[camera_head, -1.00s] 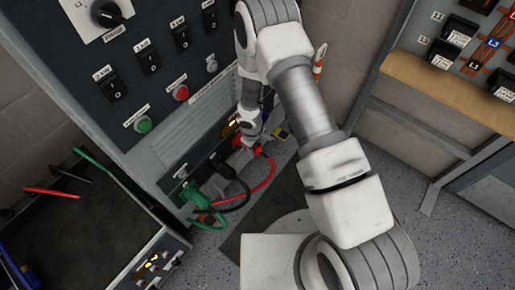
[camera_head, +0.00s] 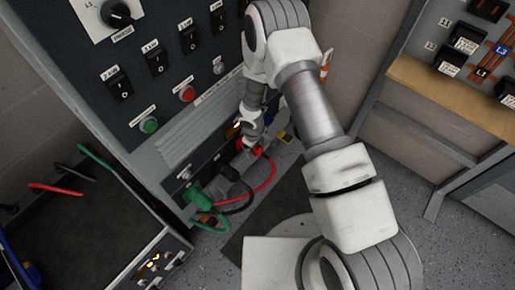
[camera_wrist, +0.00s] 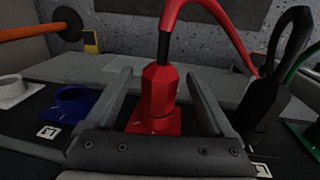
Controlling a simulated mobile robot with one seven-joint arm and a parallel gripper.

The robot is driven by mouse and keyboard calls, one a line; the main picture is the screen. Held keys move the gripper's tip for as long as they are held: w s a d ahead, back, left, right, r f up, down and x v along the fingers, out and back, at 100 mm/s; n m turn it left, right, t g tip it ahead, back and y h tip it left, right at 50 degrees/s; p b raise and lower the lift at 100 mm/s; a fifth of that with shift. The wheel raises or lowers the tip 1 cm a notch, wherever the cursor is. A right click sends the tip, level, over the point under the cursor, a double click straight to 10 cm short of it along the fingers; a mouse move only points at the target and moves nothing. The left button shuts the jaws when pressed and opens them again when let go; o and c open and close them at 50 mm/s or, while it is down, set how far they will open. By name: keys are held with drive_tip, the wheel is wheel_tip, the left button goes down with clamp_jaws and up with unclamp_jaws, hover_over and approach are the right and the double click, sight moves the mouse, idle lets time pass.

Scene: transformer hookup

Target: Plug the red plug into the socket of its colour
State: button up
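The red plug (camera_wrist: 158,90) stands upright at the red socket (camera_wrist: 152,126) in the wrist view, with its red cable rising from the top. It appears seated there; the contact itself is hard to see. My gripper (camera_wrist: 164,88) has one finger on each side of the plug, with visible gaps between fingers and plug. In the head view, my gripper (camera_head: 252,136) is at the low panel by the red plug (camera_head: 256,150), partly hiding it.
A black plug (camera_wrist: 262,105) stands close to the right finger, and a green plug (camera_head: 195,196) is beyond it. An empty blue socket (camera_wrist: 75,102) and white socket (camera_wrist: 14,90) lie left. An open-topped case (camera_head: 150,262) with loose cables stands at left.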

drive_tip(key=shift+o, duration=1)
drive_tip(key=shift+r, duration=0.1)
drive_tip(key=shift+s+a+r+p, duration=0.2)
drive_tip(key=shift+r+p, duration=0.85)
drive_tip(key=shift+r, duration=0.65)
drive_tip(key=shift+s+a+r+p, duration=0.15)
drive_tip(key=shift+r+p, duration=0.85)
drive_tip(key=shift+r, duration=0.65)
drive_tip(key=shift+d, duration=0.1)
wheel_tip(320, 180, up, 17)
drive_tip(key=s+a+p, duration=0.1)
drive_tip(key=p, duration=0.4)
drive_tip(key=shift+s+a+r, duration=0.15)
drive_tip(key=shift+s+r, duration=0.05)
drive_tip(key=shift+s, duration=0.2)
